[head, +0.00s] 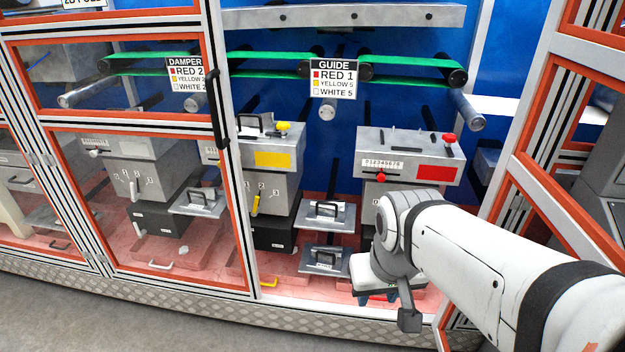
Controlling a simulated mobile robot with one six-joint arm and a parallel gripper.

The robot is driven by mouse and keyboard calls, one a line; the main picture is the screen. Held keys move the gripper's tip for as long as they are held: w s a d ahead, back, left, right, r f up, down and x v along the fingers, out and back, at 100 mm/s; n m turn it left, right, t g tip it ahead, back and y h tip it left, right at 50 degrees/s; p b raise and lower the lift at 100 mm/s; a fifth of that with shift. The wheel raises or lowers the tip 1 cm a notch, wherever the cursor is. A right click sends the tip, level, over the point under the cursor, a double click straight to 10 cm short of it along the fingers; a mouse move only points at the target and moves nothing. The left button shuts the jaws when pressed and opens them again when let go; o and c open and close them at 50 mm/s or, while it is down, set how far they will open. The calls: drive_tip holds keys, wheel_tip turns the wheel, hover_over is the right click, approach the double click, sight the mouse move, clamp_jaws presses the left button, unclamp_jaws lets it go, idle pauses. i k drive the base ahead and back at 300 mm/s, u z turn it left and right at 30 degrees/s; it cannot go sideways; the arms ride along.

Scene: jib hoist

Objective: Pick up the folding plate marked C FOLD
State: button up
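Several grey folding plates with dark handles show in the head view. One plate (343,222) sticks out at mid height in the open middle bay, and another plate (338,265) is below it, close to the red floor. A third plate (183,207) is behind the clear panel to the left. Their small labels are too blurred to read, so I cannot tell which is marked C FOLD. My gripper (378,299) points down near the floor, right of the lower plate and apart from it. My wrist hides part of the area behind.
An orange-edged clear panel (130,75) covers the left bays. An open orange-framed door (560,180) stands at the right. Grey machine boxes with yellow (271,159) and red (436,173) patches stand behind the plates. A GUIDE sign (334,78) hangs above. A metal sill runs along the front.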

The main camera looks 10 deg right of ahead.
sight(332, 211)
drive_tip(key=z, duration=0.05)
drive_tip(key=k, duration=0.7)
drive_tip(key=u, duration=1.9)
drive_tip(key=i, duration=1.4)
drive_tip(key=z, duration=2.9)
drive_tip(key=i, duration=1)
drive_tip(key=u, duration=0.1)
